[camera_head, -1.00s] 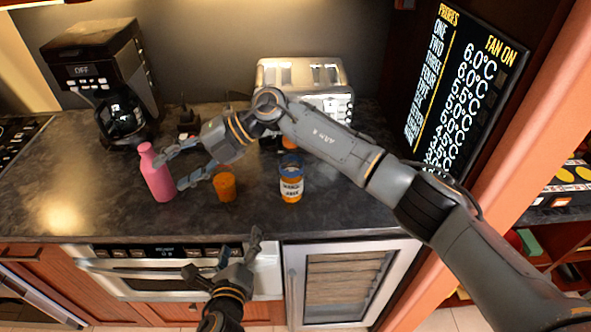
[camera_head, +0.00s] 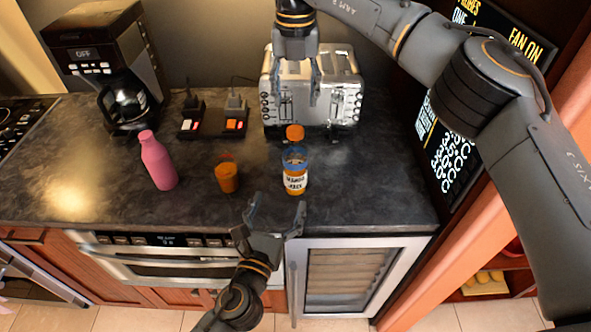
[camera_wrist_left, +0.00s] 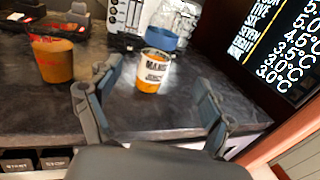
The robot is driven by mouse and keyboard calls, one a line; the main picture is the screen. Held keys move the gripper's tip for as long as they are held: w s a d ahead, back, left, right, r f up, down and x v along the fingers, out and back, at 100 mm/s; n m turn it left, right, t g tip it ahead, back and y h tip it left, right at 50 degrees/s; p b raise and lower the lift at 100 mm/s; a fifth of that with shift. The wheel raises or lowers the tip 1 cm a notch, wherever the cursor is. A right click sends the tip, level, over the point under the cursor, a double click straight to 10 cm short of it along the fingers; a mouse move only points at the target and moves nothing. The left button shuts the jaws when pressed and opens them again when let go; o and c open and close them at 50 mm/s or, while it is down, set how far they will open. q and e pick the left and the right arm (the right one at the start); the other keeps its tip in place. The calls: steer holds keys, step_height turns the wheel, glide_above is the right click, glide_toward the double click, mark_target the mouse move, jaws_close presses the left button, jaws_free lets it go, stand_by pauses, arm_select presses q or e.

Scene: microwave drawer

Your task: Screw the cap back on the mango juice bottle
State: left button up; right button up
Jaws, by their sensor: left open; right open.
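The mango juice bottle (camera_head: 295,181) stands upright on the counter, with orange juice, a white label and a blue upper part; it also shows in the left wrist view (camera_wrist_left: 152,74). An orange cap (camera_head: 295,132) shows just beyond the bottle's top in the head view; I cannot tell whether they touch. No orange cap shows on the bottle in the left wrist view. My left gripper (camera_head: 276,208) is open and empty in front of the bottle, its fingers pointing towards it. My right gripper (camera_head: 294,88) is open above the cap, in front of the toaster.
A pink bottle (camera_head: 158,163) and an orange cup (camera_head: 227,178) stand left of the juice bottle. A coffee maker (camera_head: 108,68), power sockets (camera_head: 213,122) and a toaster (camera_head: 340,90) line the back. Bare counter (camera_head: 375,190) lies to the right.

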mark_target(295, 161)
arm_select(q)
steer(key=x, duration=1.3)
steer(key=shift+w+d, duration=0.2)
steer(key=shift+w, duration=0.15)
